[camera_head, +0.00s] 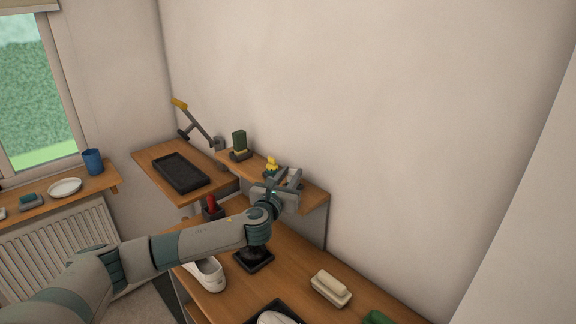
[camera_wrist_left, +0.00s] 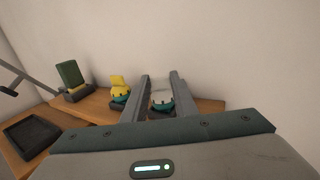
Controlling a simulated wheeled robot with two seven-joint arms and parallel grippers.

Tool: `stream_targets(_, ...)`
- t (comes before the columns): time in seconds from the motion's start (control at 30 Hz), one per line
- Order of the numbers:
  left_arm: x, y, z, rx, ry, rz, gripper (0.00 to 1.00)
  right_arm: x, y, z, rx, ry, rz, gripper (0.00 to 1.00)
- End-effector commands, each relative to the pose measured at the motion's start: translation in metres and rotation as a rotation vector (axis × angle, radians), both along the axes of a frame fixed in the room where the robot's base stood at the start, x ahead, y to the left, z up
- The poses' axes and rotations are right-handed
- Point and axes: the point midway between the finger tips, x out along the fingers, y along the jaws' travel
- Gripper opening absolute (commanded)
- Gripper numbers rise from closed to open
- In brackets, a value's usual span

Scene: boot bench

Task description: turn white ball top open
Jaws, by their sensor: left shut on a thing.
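The white top (camera_wrist_left: 162,93) sits on a teal collar and dark base on the raised wooden shelf. In the wrist view it lies between the two fingers of my left gripper (camera_wrist_left: 161,78), which is shut on it. In the head view my left gripper (camera_head: 284,180) is at the right part of the shelf, and the white top (camera_head: 293,178) is partly hidden by it. Its exact turn angle is hard to tell. My right gripper is in neither view.
A yellow top (camera_wrist_left: 119,85) on a similar teal collar stands close to the left of my fingers. A green block (camera_head: 239,141) stands further left on the shelf (camera_head: 315,194). A black tray (camera_head: 181,172) lies on the left bench. White shoes (camera_head: 207,274) and a cream brush (camera_head: 331,288) are on the lower bench.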

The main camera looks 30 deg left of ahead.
Motion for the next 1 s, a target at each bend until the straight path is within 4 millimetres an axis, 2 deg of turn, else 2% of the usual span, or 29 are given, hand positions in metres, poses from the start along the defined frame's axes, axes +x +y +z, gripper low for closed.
stream_targets(0.03,0.0,-0.005,0.004,-0.006,0.003,0.04,0.03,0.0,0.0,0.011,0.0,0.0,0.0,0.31)
stream_targets(0.1,0.001,-0.006,0.003,-0.006,0.003,0.108,0.03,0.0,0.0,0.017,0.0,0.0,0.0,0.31)
stream_targets(0.4,0.003,-0.01,-0.001,-0.001,0.002,0.342,0.03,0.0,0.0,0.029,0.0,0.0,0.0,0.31)
stream_targets(1.0,0.003,-0.009,-0.001,0.001,0.001,0.363,0.03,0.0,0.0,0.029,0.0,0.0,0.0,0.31)
